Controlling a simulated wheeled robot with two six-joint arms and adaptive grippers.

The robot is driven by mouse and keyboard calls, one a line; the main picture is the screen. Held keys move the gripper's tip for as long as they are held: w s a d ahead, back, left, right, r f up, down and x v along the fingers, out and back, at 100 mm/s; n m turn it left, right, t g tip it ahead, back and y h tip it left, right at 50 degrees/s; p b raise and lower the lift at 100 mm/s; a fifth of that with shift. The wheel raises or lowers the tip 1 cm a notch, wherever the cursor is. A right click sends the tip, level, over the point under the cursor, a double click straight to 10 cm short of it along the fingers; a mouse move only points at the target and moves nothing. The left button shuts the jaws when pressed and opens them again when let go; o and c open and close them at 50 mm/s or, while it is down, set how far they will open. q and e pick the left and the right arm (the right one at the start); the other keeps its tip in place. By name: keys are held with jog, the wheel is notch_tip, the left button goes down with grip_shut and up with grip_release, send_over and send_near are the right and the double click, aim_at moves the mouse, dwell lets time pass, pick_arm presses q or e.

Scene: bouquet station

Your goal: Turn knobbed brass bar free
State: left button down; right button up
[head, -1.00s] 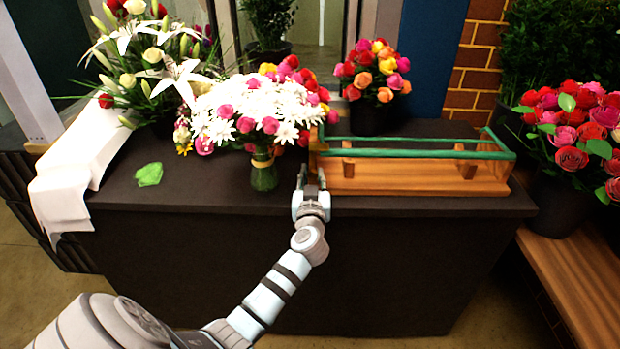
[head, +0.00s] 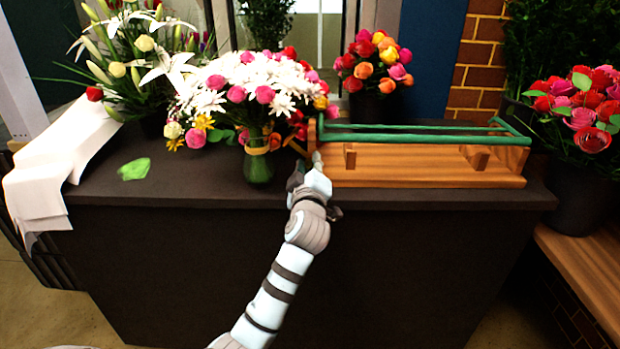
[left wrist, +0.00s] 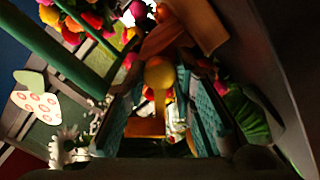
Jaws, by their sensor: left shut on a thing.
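The knobbed brass bar (left wrist: 159,74) shows in the left wrist view as a round yellow knob with a thin stem between my fingers. In the head view a thin golden bar (head: 296,148) slants beside the left end of the wooden rack (head: 420,180); it looks like the same bar. My left gripper (head: 306,170) is at that rack end, rolled to one side, and is shut on the bar. Its teal finger pads (left wrist: 164,100) lie on both sides of the knob and stem. The exact contact is dark and partly hidden. My right gripper is out of view.
A glass vase (head: 258,165) with white and pink flowers stands close left of my gripper. A green rail (head: 410,138) runs along the rack top. A green leaf (head: 134,169) and white paper (head: 62,155) lie left on the dark counter (head: 200,180).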

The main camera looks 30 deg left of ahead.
pick_arm(q)
jog(key=n+b, duration=0.2)
jog(key=shift+f+n, duration=0.25)
jog(key=shift+n, duration=0.15)
jog(key=shift+n+b, duration=1.45)
jog(key=shift+n, duration=0.15)
jog(key=shift+n+b, duration=0.4)
jog(key=shift+n, duration=0.2)
jog(key=shift+n+b, duration=0.35)
jog(key=shift+n, duration=0.25)
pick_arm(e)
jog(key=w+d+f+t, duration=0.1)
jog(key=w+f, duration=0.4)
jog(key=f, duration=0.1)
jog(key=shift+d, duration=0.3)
pick_arm(q)
jog(key=c, duration=1.3)
grip_release()
jog(key=shift+s+r, duration=0.1)
jog(key=shift+c, duration=0.2)
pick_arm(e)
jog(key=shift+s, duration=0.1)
